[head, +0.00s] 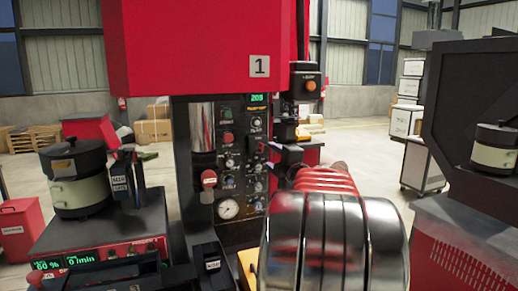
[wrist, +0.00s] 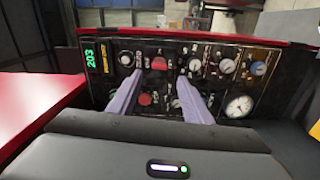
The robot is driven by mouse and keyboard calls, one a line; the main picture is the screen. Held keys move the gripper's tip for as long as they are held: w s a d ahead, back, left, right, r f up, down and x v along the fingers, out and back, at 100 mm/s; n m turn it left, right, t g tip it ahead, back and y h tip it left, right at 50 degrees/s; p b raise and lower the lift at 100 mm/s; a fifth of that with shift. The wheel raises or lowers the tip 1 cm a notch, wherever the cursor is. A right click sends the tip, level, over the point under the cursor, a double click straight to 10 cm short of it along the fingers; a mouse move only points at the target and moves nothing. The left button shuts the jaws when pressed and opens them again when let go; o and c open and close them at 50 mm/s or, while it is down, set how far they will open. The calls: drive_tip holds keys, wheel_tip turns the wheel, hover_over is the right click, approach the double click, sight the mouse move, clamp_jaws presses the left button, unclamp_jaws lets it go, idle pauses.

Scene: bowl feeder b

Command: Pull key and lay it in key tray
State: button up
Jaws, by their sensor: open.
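My gripper (wrist: 163,77) is open in the wrist view, its two pale fingers apart and pointing at the black control panel (wrist: 110,72). A red part (wrist: 159,63) shows between the fingertips; I cannot tell whether it is the key. A red button (wrist: 148,98) shows lower between the fingers. Nothing is visibly held. In the head view the panel (head: 242,185) stands upright under the red housing, and my arm hides part of its right side. A small dark box with a white label (head: 208,262) sits low before the panel; I cannot tell if it is the key tray.
The panel carries several knobs and a round gauge (head: 228,208). A red housing (head: 200,45) overhangs it. A pot (head: 76,178) stands on a red-fronted unit at left. A dark machine (head: 470,100) stands at right. An orange-button box (head: 305,82) is near my arm.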

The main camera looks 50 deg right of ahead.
drive_tip(key=shift+w, duration=0.1)
drive_tip(key=shift+x, duration=4.4)
drive_tip(key=shift+r, duration=0.1)
drive_tip(key=shift+c, duration=0.2)
clamp_jaws()
drive_tip(key=shift+s+a, duration=0.1)
drive_tip(key=shift+s, duration=0.1)
approach(260, 147)
drive_tip(key=x, duration=0.2)
drive_tip(key=shift+w+d, duration=0.15)
drive_tip(key=shift+d, duration=0.2)
